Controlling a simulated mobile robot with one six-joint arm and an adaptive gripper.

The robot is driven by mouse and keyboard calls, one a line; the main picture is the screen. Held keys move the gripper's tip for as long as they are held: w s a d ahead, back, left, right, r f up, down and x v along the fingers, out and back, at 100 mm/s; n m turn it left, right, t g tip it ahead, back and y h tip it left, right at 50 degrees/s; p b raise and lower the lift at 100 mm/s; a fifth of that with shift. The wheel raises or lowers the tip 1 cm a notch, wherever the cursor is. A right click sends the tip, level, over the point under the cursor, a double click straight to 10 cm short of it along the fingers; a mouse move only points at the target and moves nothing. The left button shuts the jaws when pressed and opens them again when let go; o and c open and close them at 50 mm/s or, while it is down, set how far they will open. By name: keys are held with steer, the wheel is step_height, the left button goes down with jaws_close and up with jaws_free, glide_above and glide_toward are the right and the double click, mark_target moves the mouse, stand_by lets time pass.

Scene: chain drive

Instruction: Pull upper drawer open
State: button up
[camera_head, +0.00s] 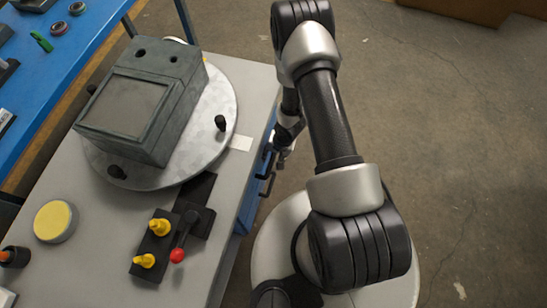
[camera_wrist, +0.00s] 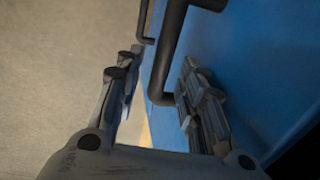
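The blue drawer front (camera_wrist: 240,50) fills the right of the wrist view. A dark bar handle (camera_wrist: 170,50) stands out from it. My gripper (camera_wrist: 157,68) is open, with one finger on each side of this bar; the right finger lies between the bar and the blue front. Gaps show beside the bar, and I cannot tell whether either finger touches it. In the head view my gripper (camera_head: 283,150) is beside the blue cabinet side (camera_head: 248,205), partly hidden by my arm. Dark handles (camera_head: 266,176) show there. I cannot tell which belongs to the upper drawer.
A second dark handle (camera_wrist: 145,22) shows farther off in the wrist view. The grey tabletop (camera_head: 215,255) carries a dark boxy housing (camera_head: 130,115) on a round metal plate (camera_head: 215,150), plus yellow parts and a red-tipped lever (camera_head: 178,255). The floor (camera_head: 460,150) at right is clear.

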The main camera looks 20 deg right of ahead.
steer(key=shift+f, duration=0.15)
jaws_close()
stand_by(0.4)
stand_by(0.4)
